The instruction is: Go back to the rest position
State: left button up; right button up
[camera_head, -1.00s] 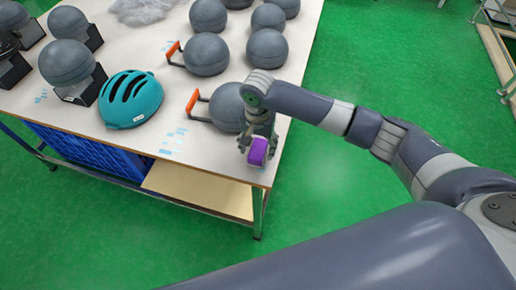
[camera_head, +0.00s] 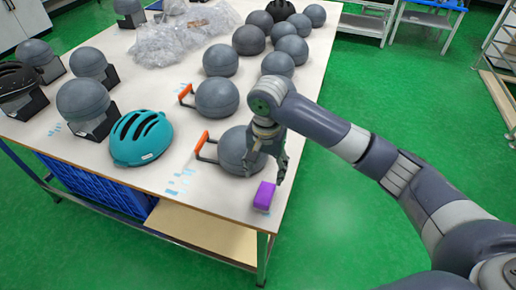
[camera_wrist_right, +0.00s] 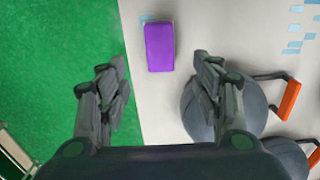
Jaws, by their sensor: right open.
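My right gripper (camera_head: 266,168) is open and empty above the near right corner of the table (camera_head: 225,203). A purple block (camera_head: 264,195) with a pale underside lies on the table just below and in front of the fingers, apart from them. In the right wrist view the purple block (camera_wrist_right: 159,46) lies beyond the open fingers of the right gripper (camera_wrist_right: 160,90), near the table's edge. My left gripper is not in view.
A grey ball with an orange handle (camera_head: 238,150) sits close beside the right gripper. A teal helmet (camera_head: 141,137), several grey balls and clear plastic wrap (camera_head: 185,35) cover the table further back. Green floor (camera_head: 345,215) lies open to the right.

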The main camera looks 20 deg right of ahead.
jog(key=s+a+f+n+t+y, duration=0.25)
jog(key=s+a+f+n, duration=0.4)
jog(key=s+f, duration=0.4)
jog(key=s+d+n+h, duration=0.2)
jog(key=s+d, duration=1.1)
jog(key=s, duration=0.1)
notch_tip(320, 180, down, 26)
jog(key=s+f, duration=0.1)
jog(key=s, duration=0.1)
jog(key=s+d+f+g, duration=0.1)
jog(key=s+d+f, duration=0.1)
jog(key=s+f, duration=1.3)
jog(key=shift+s+f+n+g, duration=0.35)
jog(key=shift+s, duration=0.35)
